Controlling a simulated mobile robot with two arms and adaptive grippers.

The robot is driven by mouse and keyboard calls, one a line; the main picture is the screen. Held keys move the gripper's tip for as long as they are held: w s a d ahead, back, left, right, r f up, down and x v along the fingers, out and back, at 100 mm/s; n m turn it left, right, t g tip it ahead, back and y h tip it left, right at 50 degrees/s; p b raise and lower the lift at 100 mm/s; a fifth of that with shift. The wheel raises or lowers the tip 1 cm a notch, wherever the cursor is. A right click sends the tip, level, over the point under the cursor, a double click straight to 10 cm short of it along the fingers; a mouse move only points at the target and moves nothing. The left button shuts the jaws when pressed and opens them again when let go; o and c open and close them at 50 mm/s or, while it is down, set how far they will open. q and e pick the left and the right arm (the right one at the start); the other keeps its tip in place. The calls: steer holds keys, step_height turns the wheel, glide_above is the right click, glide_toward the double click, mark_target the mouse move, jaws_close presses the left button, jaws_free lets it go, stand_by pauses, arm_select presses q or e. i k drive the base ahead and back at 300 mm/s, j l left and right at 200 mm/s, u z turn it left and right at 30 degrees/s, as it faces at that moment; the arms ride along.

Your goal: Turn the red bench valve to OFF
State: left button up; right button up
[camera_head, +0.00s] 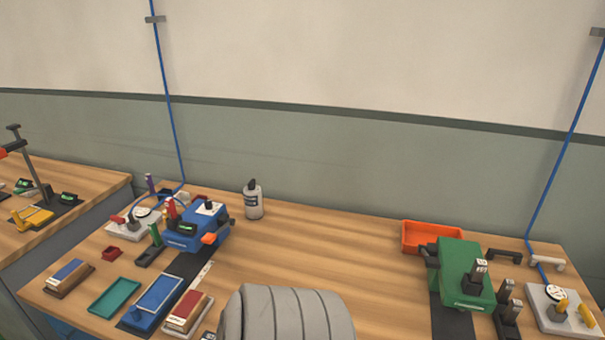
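A pale valve plate (128,231) lies on the left rear part of the wooden bench, with a round gauge (143,211) on it. A small red handle (118,219) sticks out at the plate's left side and looks like the red valve's lever. It is too small to read its setting or any OFF mark. A blue hose runs from this area up the wall. Neither of my grippers is in view.
A blue machine (198,229) and a green holder (148,254) stand close to the valve plate. A bottle (253,200), an orange tray (418,237), a green machine (466,273) and a yellow-handled valve plate (549,316) are farther right.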

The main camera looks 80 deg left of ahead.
mark_target(120, 221)
steer(key=u, duration=3.85)
steer(key=i+j+z, duration=0.1)
steer(key=z, duration=1.05)
steer(key=j+z, duration=0.35)
steer(key=j, duration=0.25)
steer(key=j+z, duration=0.3)
steer(key=j, duration=0.3)
steer(key=j+z, duration=0.35)
steer(key=j, duration=0.2)
steer(key=k+j+z, duration=0.2)
steer(key=j+z, duration=0.15)
steer(key=j, duration=0.2)
